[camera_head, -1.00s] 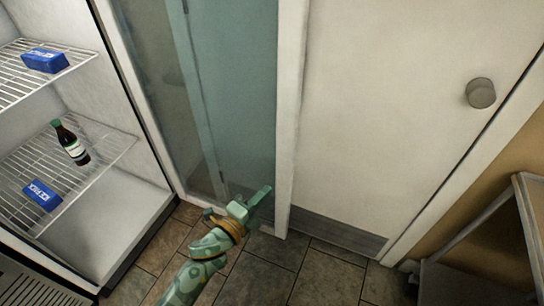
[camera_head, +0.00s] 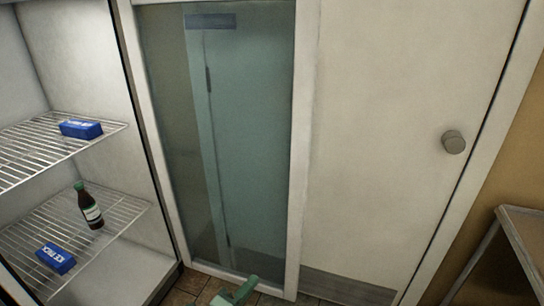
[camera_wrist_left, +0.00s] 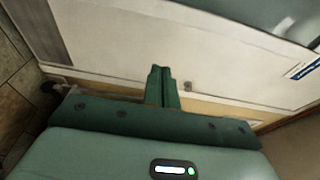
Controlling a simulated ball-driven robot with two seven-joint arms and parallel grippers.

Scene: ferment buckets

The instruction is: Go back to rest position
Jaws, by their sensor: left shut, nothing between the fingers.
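My left gripper (camera_head: 236,293) shows at the bottom edge of the head view, in front of the glass panel's lower frame. Most of its arm is cut off by the picture's edge. In the left wrist view its two green fingers (camera_wrist_left: 161,88) are together with nothing between them. The gripper is apart from the shelves and their contents. My right gripper is in neither view.
At left stands an open fridge with wire shelves (camera_head: 40,215), blue ice packs (camera_head: 81,129) and a dark bottle (camera_head: 89,206). A glass panel (camera_head: 240,130) and a white door (camera_head: 385,150) with a round knob (camera_head: 453,142) face me. A rack (camera_head: 520,235) stands at right.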

